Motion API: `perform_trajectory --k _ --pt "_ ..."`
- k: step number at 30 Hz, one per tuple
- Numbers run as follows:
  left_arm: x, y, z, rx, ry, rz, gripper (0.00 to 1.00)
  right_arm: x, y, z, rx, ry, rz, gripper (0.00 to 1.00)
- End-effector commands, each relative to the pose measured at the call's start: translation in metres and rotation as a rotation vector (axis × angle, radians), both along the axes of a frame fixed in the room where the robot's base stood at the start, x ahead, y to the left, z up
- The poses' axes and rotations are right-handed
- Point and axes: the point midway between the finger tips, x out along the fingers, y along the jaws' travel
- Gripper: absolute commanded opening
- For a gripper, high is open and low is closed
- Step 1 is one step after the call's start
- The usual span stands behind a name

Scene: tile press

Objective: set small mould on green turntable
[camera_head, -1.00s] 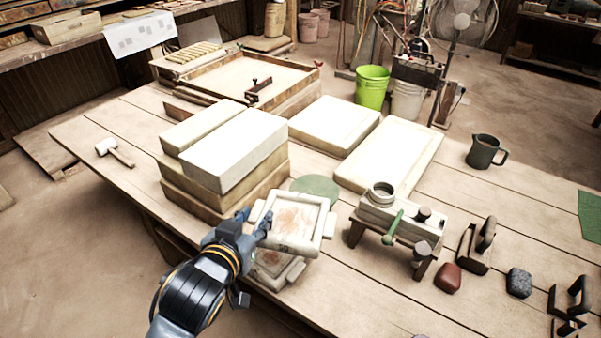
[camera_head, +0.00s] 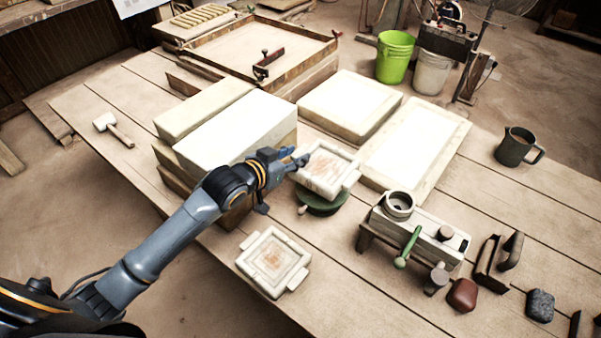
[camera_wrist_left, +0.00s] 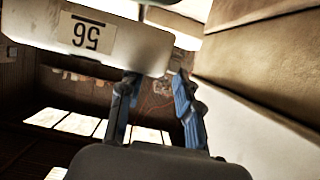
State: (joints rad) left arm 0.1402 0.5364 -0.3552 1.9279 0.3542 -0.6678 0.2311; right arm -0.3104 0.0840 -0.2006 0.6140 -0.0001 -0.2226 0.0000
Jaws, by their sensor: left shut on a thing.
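A small square mould (camera_head: 325,168), pale with a brown-stained middle and side lugs, is held by my left gripper (camera_head: 296,160). The gripper is shut on its left side. The mould is over the green turntable (camera_head: 322,205), hiding most of its top; I cannot tell whether they touch. In the left wrist view, the mould's pale side (camera_wrist_left: 125,45) carries an upside-down label reading 56, beside the gripper's fingers (camera_wrist_left: 158,100). A second similar mould (camera_head: 273,262) lies on the table nearer the front edge. My right gripper is not in view.
Stacked plaster blocks (camera_head: 235,135) stand close behind and left of my left gripper. A flat slab (camera_head: 415,145) lies behind the turntable. A small bench with a green handle (camera_head: 408,245) stands to its right. Bare table (camera_head: 340,290) lies in front.

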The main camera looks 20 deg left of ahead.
Motion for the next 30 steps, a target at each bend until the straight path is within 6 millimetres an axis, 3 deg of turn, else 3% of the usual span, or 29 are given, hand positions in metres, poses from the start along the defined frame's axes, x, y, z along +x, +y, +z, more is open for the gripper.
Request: perform_trajectory --k 12,25,26,28,30 --pt "0.001 0.0 -0.044 -0.004 -0.006 0.001 0.0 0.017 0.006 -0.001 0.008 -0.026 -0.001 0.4" --pt "0.001 -0.001 -0.052 -0.003 -0.008 0.0 0.0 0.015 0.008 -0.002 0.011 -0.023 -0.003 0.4" --pt "0.0 0.0 -0.055 0.001 -0.002 0.001 0.38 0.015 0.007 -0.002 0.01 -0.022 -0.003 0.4" --pt "0.0 0.0 -0.054 0.001 -0.001 0.001 0.52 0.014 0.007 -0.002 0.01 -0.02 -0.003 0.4" --pt "0.0 0.0 -0.054 0.001 -0.001 0.001 0.56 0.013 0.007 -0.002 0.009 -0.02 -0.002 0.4"
